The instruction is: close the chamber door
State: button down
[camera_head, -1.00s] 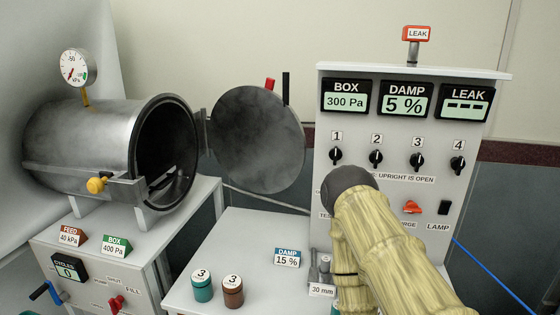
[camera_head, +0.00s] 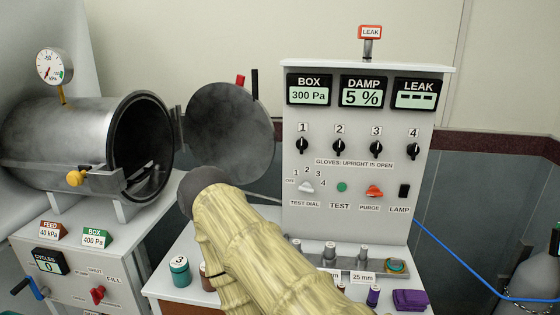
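The chamber (camera_head: 65,137) is a grey metal cylinder lying on its side at the left, with its dark round mouth open. The chamber door (camera_head: 229,130) is a round grey disc, hinged at the right of the mouth and swung wide open. A red piece and a black upright bar stand at its top edge. A yellow knob (camera_head: 76,178) sits on a bracket below the chamber mouth. My arm in a yellowish sleeve reaches up from the bottom, and its dark rounded end (camera_head: 203,190) overlaps the lower edge of the door in the picture. Gripper fingers are not distinguishable, and contact cannot be told.
A control panel (camera_head: 360,210) with displays, knobs and switches stands right of the door. A white bench below holds a teal jar (camera_head: 180,271), a partly hidden brown jar and a purple folded item (camera_head: 410,300). A pressure gauge (camera_head: 54,67) rises above the chamber.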

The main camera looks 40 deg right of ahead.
aim_at(225, 125)
jog(key=k, duration=0.35)
jog(key=z, duration=0.65)
